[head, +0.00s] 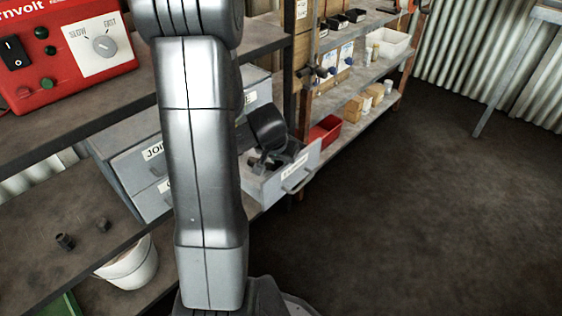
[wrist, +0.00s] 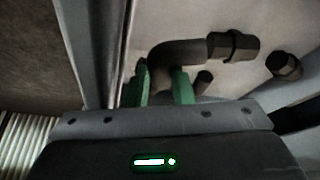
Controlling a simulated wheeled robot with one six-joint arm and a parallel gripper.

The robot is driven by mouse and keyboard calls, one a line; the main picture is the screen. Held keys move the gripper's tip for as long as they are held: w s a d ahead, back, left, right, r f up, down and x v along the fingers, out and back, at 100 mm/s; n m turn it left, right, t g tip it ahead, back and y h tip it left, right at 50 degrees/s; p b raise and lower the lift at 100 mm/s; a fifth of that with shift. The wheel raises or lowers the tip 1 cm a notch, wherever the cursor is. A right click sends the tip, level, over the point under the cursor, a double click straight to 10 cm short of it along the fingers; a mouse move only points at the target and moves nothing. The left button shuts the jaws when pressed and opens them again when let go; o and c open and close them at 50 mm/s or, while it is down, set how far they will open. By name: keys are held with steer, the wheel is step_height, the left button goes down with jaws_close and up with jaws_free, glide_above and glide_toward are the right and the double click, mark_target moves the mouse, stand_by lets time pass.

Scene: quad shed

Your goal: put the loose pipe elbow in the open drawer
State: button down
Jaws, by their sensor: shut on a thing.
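Dark fittings show in the drawer, including one beside the held elbow (wrist: 284,67). I cannot tell how far the held elbow is above the drawer floor.
Closed grey drawers (head: 140,168) stand left of the open one, partly hidden by my arm. Two small dark fittings (head: 65,241) lie on the lower left shelf. A white bucket (head: 130,264) is below. A red bin (head: 325,131) stands behind the drawer. The floor at right is clear.

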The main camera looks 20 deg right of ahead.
steer(key=c, duration=1.5)
jaws_free()
steer(key=shift+s+a+f, duration=0.15)
steer(key=shift+s+f, duration=0.1)
steer(key=shift+f, duration=0.25)
steer(key=shift+c, duration=0.2)
steer(key=shift+f, duration=0.1)
steer(key=shift+s, duration=0.1)
steer(key=shift+r+p, duration=0.55)
steer(key=shift+p, duration=0.15)
steer(key=p+v, duration=0.4)
steer(key=v, duration=0.8)
steer(key=shift+w+r, duration=0.3)
steer(key=shift+w, duration=0.1)
